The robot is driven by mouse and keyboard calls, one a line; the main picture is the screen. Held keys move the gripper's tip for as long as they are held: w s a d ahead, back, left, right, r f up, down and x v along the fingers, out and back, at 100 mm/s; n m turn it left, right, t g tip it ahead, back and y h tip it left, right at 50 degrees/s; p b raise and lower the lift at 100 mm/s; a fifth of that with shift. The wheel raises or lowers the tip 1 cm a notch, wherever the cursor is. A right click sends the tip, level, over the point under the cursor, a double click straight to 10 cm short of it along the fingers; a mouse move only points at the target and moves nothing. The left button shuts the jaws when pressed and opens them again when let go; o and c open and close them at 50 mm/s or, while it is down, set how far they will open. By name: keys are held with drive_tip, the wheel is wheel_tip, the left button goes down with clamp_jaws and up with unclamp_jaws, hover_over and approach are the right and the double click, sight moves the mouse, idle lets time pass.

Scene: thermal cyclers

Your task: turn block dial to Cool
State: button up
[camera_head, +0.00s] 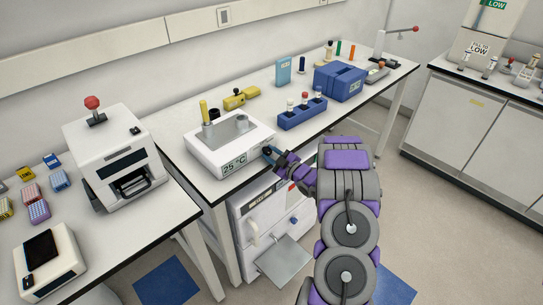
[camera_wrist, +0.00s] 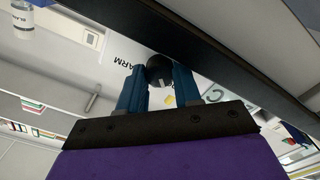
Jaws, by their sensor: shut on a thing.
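The block heater (camera_head: 215,150) is a white box on the middle bench, with a grey metal block on top and a front display reading 25 °C. Its black round dial (camera_wrist: 159,68) shows in the wrist view between the two blue fingertips. My gripper (camera_head: 270,152) is at the right end of the heater's front and is shut on the dial; it also shows in the wrist view (camera_wrist: 160,78). Letters reading "ARM" show beside the dial, and part of a "C" shows to the right. The dial's pointer direction cannot be made out.
A blue tube rack (camera_head: 302,115) stands to the right of the heater, and a blue box (camera_head: 340,82) beyond it. A white machine with a red knob (camera_head: 112,160) stands on the left bench. Below the heater, a white cabinet has a grey flap (camera_head: 284,262) sticking out.

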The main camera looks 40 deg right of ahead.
drive_tip(key=o, duration=1)
drive_tip(key=shift+o, duration=0.2)
drive_tip(key=shift+f, duration=0.1)
drive_tip(key=shift+a+f, duration=0.1)
drive_tip(key=shift+a, duration=0.05)
